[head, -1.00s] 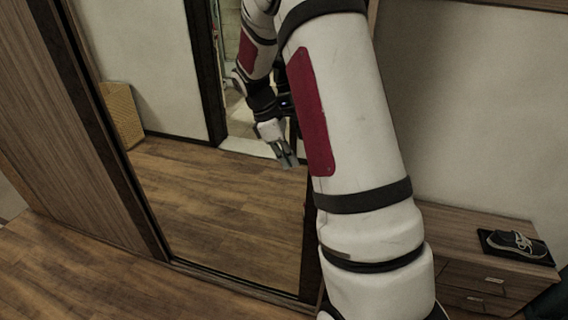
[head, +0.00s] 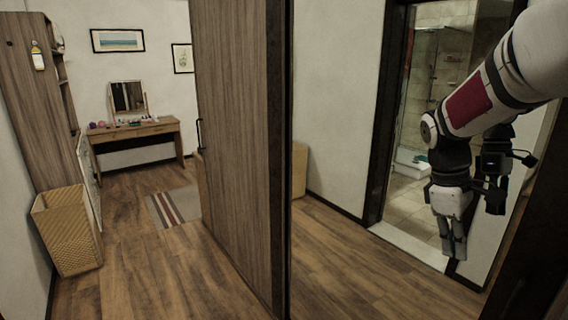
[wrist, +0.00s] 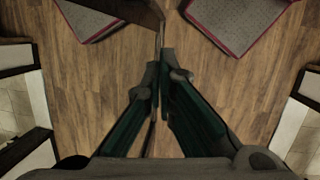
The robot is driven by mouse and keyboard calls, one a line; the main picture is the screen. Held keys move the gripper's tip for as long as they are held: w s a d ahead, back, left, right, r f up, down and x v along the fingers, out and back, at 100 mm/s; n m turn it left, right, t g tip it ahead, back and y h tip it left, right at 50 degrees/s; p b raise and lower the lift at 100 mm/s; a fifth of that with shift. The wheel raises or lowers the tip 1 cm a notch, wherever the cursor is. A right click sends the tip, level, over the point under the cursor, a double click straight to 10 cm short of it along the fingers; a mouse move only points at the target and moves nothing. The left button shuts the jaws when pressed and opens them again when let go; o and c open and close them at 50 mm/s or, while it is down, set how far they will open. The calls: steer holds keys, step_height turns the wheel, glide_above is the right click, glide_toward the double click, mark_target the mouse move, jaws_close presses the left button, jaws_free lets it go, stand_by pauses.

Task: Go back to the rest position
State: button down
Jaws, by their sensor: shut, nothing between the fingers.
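My gripper (head: 453,245) hangs at the right of the head view, fingers pointing down, with my white arm reaching in from the upper right edge. Its fingers are together and hold nothing. No object touches the fingers.
A brown wooden panel (head: 235,120) with a dark edge stands mid-view. A wicker basket (head: 72,232) and a dressing table (head: 135,130) are at left. A doorway (head: 415,130) opens behind my gripper. Grey mats (wrist: 245,22) lie on the floor.

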steer(key=s+a+r+m+t+y, duration=0.1)
steer(key=s+a+r+m+t, duration=0.2)
steer(key=s+a, duration=0.5)
steer(key=s+a+r+m+t+y, duration=0.1)
steer(key=s+a+r+m+t, duration=0.3)
steer(key=s+a, duration=0.4)
steer(key=shift+s+a+r+y, duration=0.3)
steer(key=shift+s+y, duration=0.1)
steer(key=shift+s, duration=0.7)
stand_by(0.4)
